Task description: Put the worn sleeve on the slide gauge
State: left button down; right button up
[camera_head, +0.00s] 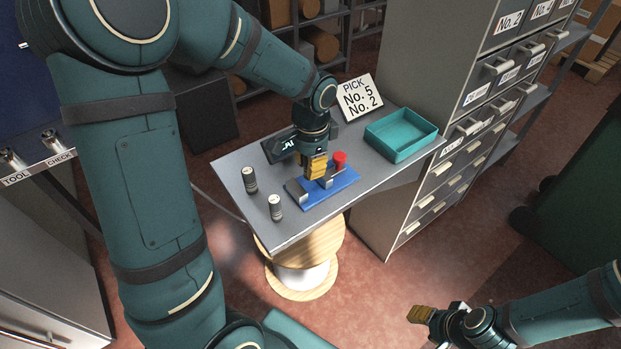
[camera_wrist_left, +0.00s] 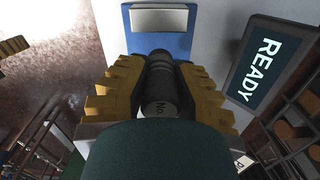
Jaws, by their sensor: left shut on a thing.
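The slide gauge (camera_head: 337,192) is a blue base with grey metal blocks and a red knob, on the grey table. It also shows at the top of the left wrist view (camera_wrist_left: 205,18). My left gripper (camera_head: 316,168) is over the gauge, yellow fingers pointing down. In the left wrist view my left gripper (camera_wrist_left: 160,88) is shut on a dark ribbed sleeve (camera_wrist_left: 160,82), marked "No." on its near end; the number is hidden. I cannot tell whether the sleeve touches the gauge. My right gripper (camera_head: 420,314) is at the lower right, away from the table; its finger gap is unclear.
Two dark cylinders with light tops, one (camera_head: 249,180) and another (camera_head: 275,208), stand left of the gauge. A teal tray (camera_head: 427,142) is at the table's right. A "READY" screen (camera_wrist_left: 266,68) and a "PICK No. 5 No. 2" sign (camera_head: 360,98) stand behind. A drawer cabinet (camera_head: 400,80) adjoins.

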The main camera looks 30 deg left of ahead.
pick_arm(q)
jog(key=shift+f+b, duration=0.45)
jog(key=shift+f, duration=1.55)
jog(key=shift+r, duration=0.1)
jog(key=shift+f, duration=0.25)
jog(key=c, duration=0.9)
grip_release()
jog(key=shift+r, duration=0.1)
